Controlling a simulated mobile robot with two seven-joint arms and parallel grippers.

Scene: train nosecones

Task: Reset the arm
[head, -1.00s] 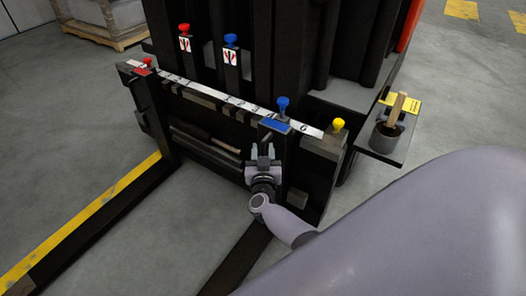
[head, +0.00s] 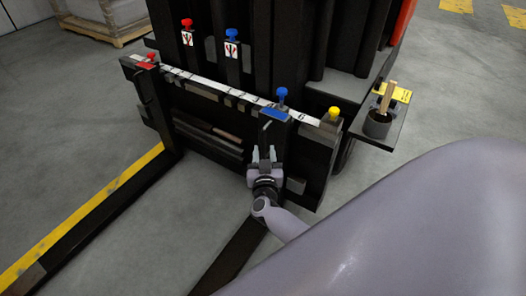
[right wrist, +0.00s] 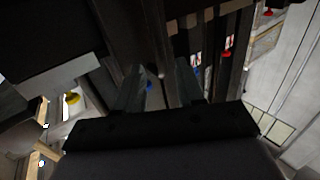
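My right gripper (head: 264,155) is in front of the forklift carriage (head: 205,115), just below the blue block and blue knob (head: 281,93) near its right end. Its two fingers point up and stand apart with nothing visible between them. The right wrist view also shows the fingers (right wrist: 165,90) apart, against the dark carriage and mast, with a blue knob (right wrist: 149,87) seen beyond them. I cannot tell whether the gripper touches the carriage. My right arm fills the lower right of the head view. My left gripper is not in view.
Two black forks, one (head: 90,220) beside a yellow floor line, reach toward me. A yellow knob (head: 333,112) tops the carriage's right end. A side shelf holds a dark pot (head: 377,124) with a wooden handle. Grey floor (head: 180,220) is open between the forks.

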